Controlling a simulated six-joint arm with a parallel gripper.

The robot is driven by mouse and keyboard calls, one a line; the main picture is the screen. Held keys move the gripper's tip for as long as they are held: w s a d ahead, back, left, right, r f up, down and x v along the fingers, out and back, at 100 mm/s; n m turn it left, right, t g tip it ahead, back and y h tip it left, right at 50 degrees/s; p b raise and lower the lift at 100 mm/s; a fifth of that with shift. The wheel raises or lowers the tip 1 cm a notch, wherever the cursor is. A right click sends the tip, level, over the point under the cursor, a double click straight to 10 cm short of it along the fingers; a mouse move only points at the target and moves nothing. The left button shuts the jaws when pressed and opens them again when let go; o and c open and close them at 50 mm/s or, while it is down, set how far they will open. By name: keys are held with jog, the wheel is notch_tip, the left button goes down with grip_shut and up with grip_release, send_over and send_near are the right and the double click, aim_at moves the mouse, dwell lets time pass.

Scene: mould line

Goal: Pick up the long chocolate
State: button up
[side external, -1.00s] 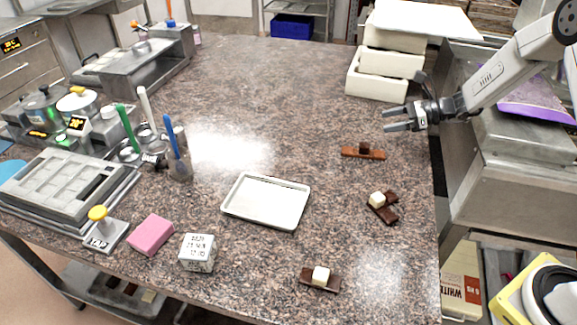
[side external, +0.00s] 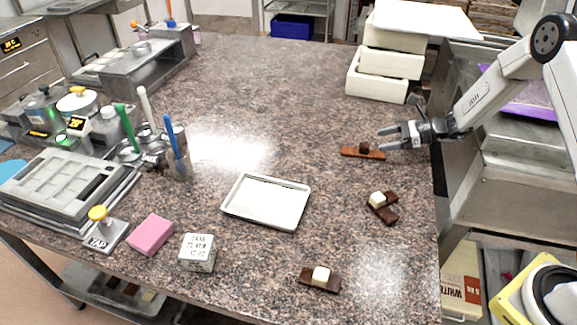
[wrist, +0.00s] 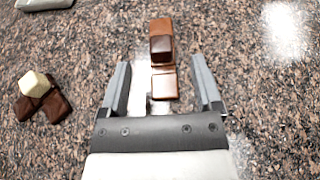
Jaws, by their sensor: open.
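A long milk-brown chocolate bar (side external: 374,154) lies on the counter at the right, with a small dark chocolate cube (side external: 364,147) on its middle. In the wrist view the bar (wrist: 164,87) runs lengthwise away from my gripper, with the dark cube (wrist: 162,48) covering part of it. My gripper (side external: 381,139) is open and empty, above and close to the bar's right end. In the wrist view its two fingers (wrist: 160,66) stand apart on either side of the bar. I cannot tell the exact height of the fingertips above it.
A dark chocolate piece (side external: 388,217) with a white cube lies nearer, and a dark bar (side external: 305,279) with a white cube lies at the front. White boxes (side external: 375,88) stand behind.

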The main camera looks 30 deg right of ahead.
aim_at(368, 145)
jog(key=shift+f, duration=0.35)
jog(key=shift+w+a+f, duration=0.15)
jog(key=shift+a+f, duration=0.1)
jog(key=shift+a, duration=0.05)
jog(key=shift+x, duration=2.2)
jog(key=shift+d, duration=0.1)
grip_shut()
